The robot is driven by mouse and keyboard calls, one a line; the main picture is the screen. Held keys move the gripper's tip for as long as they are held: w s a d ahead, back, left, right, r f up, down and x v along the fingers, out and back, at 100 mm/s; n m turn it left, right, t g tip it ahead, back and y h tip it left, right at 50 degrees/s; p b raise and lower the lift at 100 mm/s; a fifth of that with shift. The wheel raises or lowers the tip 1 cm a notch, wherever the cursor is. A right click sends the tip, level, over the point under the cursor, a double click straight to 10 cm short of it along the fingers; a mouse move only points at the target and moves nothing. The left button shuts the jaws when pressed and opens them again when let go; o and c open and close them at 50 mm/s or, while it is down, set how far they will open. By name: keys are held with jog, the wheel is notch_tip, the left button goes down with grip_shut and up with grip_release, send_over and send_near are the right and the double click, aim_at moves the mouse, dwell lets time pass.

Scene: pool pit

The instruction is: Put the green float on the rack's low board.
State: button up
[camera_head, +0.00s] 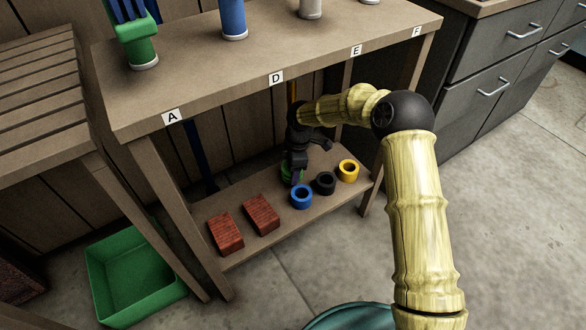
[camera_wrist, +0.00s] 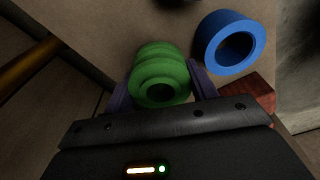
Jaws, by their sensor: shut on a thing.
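The green float (camera_wrist: 160,72), a ribbed cylinder with a hole in its end, sits between the two fingers of my gripper (camera_wrist: 162,90) in the wrist view. My gripper is shut on it. In the head view, my gripper (camera_head: 294,172) reaches in under the upper board, over the rack's low board (camera_head: 285,229). Only a sliver of the float (camera_head: 287,172) shows there, mostly hidden by my gripper. It is at or just above the low board; I cannot tell whether it touches.
A blue ring (camera_head: 301,196), black ring (camera_head: 325,183) and yellow ring (camera_head: 348,170) stand just right of my gripper. Two red-brown blocks (camera_head: 225,233) (camera_head: 261,214) lie on the low board's left part. The upper board (camera_head: 225,90) is overhead. A green crate (camera_head: 112,275) is on the floor.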

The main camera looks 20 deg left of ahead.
jog(key=shift+f, duration=0.5)
jog(key=shift+w+f, duration=0.1)
jog(key=shift+f, duration=0.25)
jog(key=shift+s+f, duration=0.15)
jog(key=shift+s, duration=0.05)
jog(key=o, duration=1.1)
jog(key=shift+w, duration=0.1)
jog(key=r+p, duration=0.1)
jog(key=r, duration=0.1)
jog(key=r+p, duration=0.2)
jog(key=r, duration=0.1)
jog(key=d+r+p, duration=0.1)
jog(key=r+p, duration=0.1)
jog(key=shift+w+r, duration=0.2)
